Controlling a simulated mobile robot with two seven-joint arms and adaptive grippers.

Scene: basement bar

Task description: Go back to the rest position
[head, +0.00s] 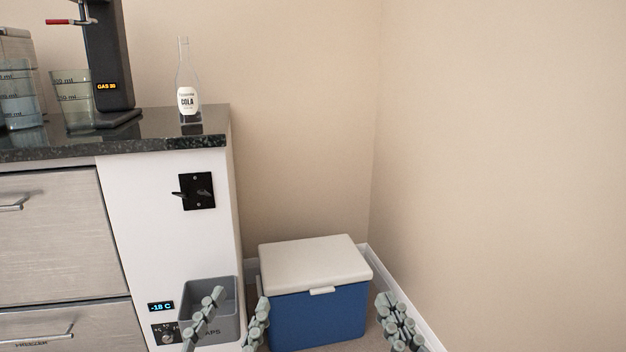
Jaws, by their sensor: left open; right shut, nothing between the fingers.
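My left gripper (240,299) is at the bottom of the head view, left of centre. Its two fingers stand apart with nothing between them. They show in front of the grey bin (224,332) and the left edge of the cooler. My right gripper (391,304) is at the bottom right of centre. Its fingers are together and hold nothing. It shows at the right edge of the blue cooler with a white lid (314,264). The rest of both arms is out of view.
A dark stone counter (160,140) at left bears a clear cola bottle (187,85), a black dispenser (105,55) and measuring cups (75,100). The white side panel has a black switch (198,191). Bare walls close off the back and right.

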